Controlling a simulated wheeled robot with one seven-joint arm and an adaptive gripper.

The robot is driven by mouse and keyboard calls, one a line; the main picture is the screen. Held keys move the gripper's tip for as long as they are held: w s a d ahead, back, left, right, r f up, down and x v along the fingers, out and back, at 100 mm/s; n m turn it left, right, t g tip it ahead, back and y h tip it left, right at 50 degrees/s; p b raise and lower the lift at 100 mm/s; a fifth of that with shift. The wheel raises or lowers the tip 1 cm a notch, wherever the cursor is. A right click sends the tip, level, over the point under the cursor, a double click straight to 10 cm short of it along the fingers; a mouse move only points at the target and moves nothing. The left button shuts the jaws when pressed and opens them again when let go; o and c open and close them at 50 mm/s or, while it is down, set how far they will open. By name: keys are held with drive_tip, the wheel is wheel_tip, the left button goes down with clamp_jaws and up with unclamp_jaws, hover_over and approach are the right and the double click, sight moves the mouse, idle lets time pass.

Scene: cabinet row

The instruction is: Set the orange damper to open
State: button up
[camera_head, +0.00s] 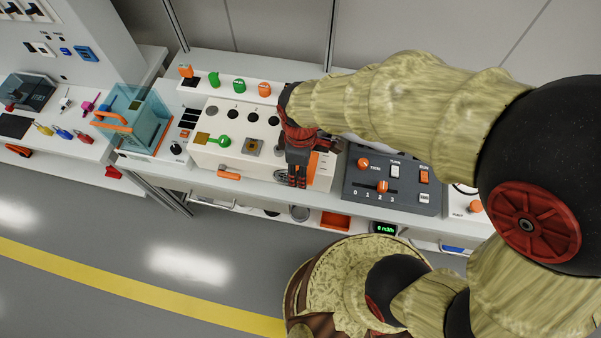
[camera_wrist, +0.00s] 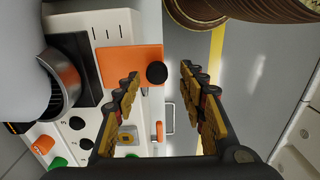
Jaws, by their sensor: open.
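The orange damper is a flat orange plate (camera_wrist: 122,64) with a round black knob (camera_wrist: 157,74) at its right end in the wrist view. Its left side meets a black block (camera_wrist: 78,68) beside a round metal duct (camera_wrist: 62,82). In the head view a bit of the orange plate (camera_head: 313,164) shows just right of my gripper (camera_head: 297,182), which hides much of it. My gripper is open and empty. In the wrist view the knob appears between the fingertips; I cannot tell whether they touch it.
Dark tick marks (camera_wrist: 109,33) line the white panel by the plate. A dark control box (camera_head: 394,183) with an orange slider stands to the right. A white box (camera_head: 208,150) with several knobs is to the left. Open floor lies in front of the bench.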

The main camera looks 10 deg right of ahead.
wheel_tip(320, 180, up, 9)
drive_tip(key=shift+f, duration=0.15)
idle(0.6)
drive_tip(key=s+d+r+m+t, duration=0.2)
drive_tip(key=s+d+r+m, duration=0.1)
drive_tip(key=d+r+m, duration=0.3)
drive_tip(key=s+d+r+m+t, duration=0.3)
drive_tip(key=d+r+m, duration=0.4)
drive_tip(key=m, duration=0.1)
drive_tip(key=shift+d+r+t, duration=0.15)
drive_tip(key=shift+d+t, duration=0.15)
drive_tip(key=shift+d, duration=0.1)
idle(1.7)
